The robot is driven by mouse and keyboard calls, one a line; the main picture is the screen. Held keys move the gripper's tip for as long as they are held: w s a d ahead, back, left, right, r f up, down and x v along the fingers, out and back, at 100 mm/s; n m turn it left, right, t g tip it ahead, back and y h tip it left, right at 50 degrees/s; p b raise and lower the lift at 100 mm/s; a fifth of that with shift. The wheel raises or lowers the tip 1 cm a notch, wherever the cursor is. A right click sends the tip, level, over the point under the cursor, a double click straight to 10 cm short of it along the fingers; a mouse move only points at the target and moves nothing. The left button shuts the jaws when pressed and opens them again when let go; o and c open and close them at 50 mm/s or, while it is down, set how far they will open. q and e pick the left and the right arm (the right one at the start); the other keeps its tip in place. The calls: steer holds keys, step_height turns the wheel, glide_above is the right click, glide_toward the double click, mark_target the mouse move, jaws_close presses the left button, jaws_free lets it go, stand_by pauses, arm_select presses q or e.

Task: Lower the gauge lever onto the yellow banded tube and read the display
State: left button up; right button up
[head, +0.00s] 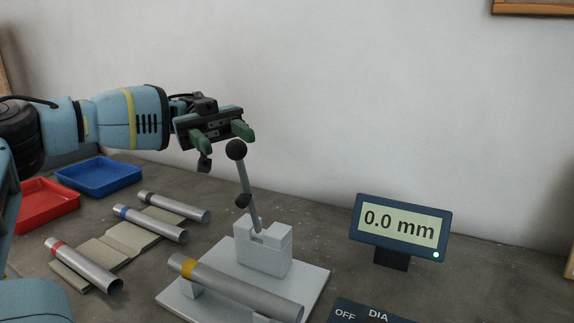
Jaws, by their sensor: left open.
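The yellow banded tube (245,288) lies across supports on the light gauge base plate (313,289), in front of the block. The display (399,228) reads 0.0 mm, with a small green light at its lower right. My left gripper (228,138) is open and empty, just above and left of the knob; whether it touches the knob is unclear. My right gripper is not in view.
Tubes banded red (84,266), blue (150,223) and black (174,206) lie at the left around a grey-beige rest (131,236). A blue tray (99,177) and a red tray (44,204) stand behind. A panel marked OFF and DIA (358,313) is at the front edge.

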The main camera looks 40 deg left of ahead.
mark_target(241, 154)
arm_select(q)
steer(key=x, duration=0.6)
steer(key=shift+s+d+p, duration=0.25)
steer(key=shift+s+p, duration=0.05)
steer(key=shift+s+d, duration=0.1)
steer(key=shift+d, duration=0.55)
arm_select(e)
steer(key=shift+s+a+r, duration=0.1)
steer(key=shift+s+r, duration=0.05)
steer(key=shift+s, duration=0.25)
arm_select(q)
steer(key=shift+c, duration=0.4)
steer(key=c, duration=0.7)
steer(key=shift+o, duration=0.2)
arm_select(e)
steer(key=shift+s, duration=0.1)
